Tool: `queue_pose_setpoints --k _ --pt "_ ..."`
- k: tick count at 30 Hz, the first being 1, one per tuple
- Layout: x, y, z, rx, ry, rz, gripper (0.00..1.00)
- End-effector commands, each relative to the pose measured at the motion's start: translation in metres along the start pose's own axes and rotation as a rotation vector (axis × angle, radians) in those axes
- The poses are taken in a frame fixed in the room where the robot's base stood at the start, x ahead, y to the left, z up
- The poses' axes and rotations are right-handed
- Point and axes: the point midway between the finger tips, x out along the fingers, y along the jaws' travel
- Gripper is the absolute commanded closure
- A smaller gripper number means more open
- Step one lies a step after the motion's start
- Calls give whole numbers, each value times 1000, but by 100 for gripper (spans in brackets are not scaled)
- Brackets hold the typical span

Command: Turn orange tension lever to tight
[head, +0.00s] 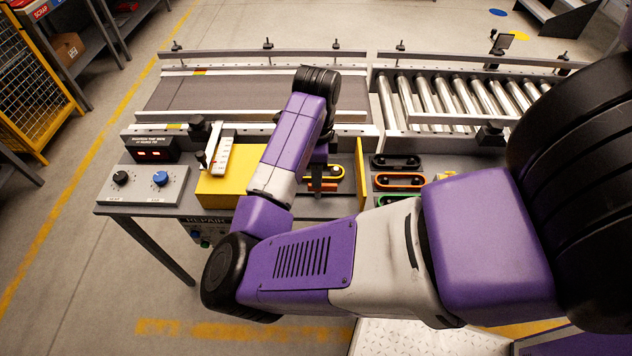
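I cannot pick out an orange tension lever for certain; my arm covers part of the bench (116,208) and conveyor. My gripper (318,184) points down over the bench, mostly behind my purple forearm. Its dark fingers are near a yellow belt loop (338,172), and whether they touch it is unclear. I cannot see if they are open or shut. An orange-rimmed belt loop (398,180) lies to the right, past a yellow divider (361,160). A pale upright scale (222,157) with a dark lever-like part beside it stands at a yellow block (222,188).
The belt conveyor (215,92) runs behind the bench, with a roller conveyor (455,97) to its right. A knob panel (145,183) and a lit display (152,148) are at the bench's left. A yellow cage (28,85) stands far left. Floor at left is clear.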

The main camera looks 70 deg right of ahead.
Motion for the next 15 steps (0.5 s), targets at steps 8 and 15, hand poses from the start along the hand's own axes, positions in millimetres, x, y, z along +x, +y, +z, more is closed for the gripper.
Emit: queue_pose_setpoints --k 8,15 --pt "36 0 0 -3 2 -1 67" --pt "44 0 0 -2 0 -2 67"
